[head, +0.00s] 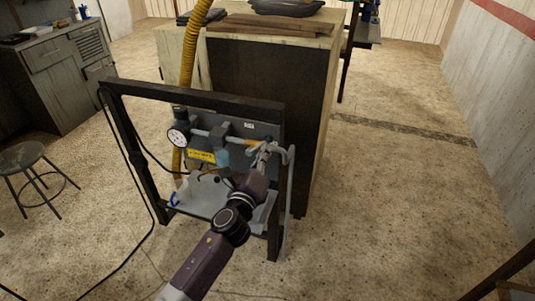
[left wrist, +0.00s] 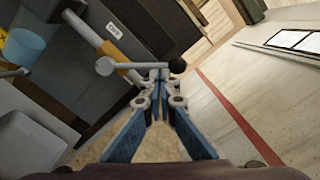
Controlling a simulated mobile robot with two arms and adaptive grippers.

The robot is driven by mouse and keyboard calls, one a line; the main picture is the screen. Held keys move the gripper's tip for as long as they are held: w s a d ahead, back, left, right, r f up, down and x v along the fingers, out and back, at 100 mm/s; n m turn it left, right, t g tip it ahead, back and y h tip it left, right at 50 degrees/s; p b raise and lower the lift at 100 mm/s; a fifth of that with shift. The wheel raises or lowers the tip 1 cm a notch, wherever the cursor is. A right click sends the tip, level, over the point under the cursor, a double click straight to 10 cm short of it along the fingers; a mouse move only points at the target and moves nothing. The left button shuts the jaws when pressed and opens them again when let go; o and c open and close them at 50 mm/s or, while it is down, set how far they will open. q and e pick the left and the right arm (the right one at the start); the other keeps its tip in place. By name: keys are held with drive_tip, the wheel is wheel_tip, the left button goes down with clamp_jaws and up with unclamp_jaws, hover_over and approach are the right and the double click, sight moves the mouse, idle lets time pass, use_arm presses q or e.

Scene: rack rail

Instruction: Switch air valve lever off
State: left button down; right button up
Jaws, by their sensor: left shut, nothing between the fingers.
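The air valve lever (left wrist: 135,65) is a thin grey bar with a round hub at its left end and a black ball knob at its right end in the left wrist view. It sits beside a grey pipe with a yellow band (left wrist: 108,48). My left gripper (left wrist: 158,76) is shut and empty, its fingertips together at the lever near the black knob; whether they touch it I cannot tell. In the head view my left gripper (head: 268,148) is at the right end of the pipe and hides most of the lever. My right gripper is not in view.
The pipe panel stands in a black frame (head: 195,92) with a round gauge (head: 178,137), a blue cup (head: 222,156) and a grey shelf (head: 205,200). A large cabinet (head: 265,95) stands right behind. A stool (head: 25,158) is at left.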

use_arm(q)
drive_tip(key=a+r+n+p, duration=0.1)
drive_tip(key=n, duration=0.2)
drive_tip(key=w+a+r+n+p, duration=0.1)
drive_tip(key=a+n, duration=0.1)
drive_tip(key=a+r+n+p, duration=0.1)
drive_tip(key=n, duration=0.2)
drive_tip(key=shift+w+a+n+p, duration=0.15)
drive_tip(key=shift+w+n+p, duration=0.05)
drive_tip(key=shift+n+p, duration=0.15)
idle(0.4)
